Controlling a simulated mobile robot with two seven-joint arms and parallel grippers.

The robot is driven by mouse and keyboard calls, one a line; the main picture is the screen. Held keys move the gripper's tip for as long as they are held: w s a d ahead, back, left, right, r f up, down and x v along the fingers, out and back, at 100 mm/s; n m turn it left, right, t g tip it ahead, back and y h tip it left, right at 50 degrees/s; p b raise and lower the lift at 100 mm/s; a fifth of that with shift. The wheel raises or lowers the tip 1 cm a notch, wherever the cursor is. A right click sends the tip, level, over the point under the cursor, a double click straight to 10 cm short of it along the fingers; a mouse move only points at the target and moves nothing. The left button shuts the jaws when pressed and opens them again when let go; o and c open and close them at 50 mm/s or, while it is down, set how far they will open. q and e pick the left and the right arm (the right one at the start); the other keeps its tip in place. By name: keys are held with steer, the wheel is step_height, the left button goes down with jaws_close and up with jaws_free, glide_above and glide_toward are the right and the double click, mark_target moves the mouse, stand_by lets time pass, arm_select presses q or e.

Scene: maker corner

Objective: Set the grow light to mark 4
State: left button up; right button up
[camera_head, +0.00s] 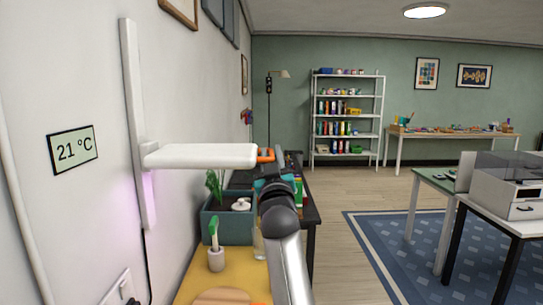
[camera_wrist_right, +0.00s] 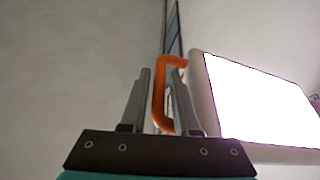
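The grow light (camera_head: 202,155) is a flat white panel sticking out from a tall white rail (camera_head: 136,120) on the left wall. No marks are legible on the rail. An orange C-shaped handle (camera_wrist_right: 158,92) is on the panel's end; it also shows in the head view (camera_head: 266,155). My right gripper (camera_head: 268,165) is at this handle, partly hidden by its own arm. In the right wrist view, my right gripper's fingers (camera_wrist_right: 160,95) stand apart on either side of the handle's bar, with a gap visible. The panel's lit face (camera_wrist_right: 255,100) glows white. My left gripper is out of view.
Below the light are a planter box (camera_head: 222,229) with a plant, a small pot (camera_head: 216,260) and a yellow tabletop (camera_head: 185,290). A temperature display (camera_head: 73,150) hangs on the wall. Open floor and a blue rug (camera_head: 385,250) lie to the right.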

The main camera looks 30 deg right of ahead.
jaws_close()
stand_by(1.4)
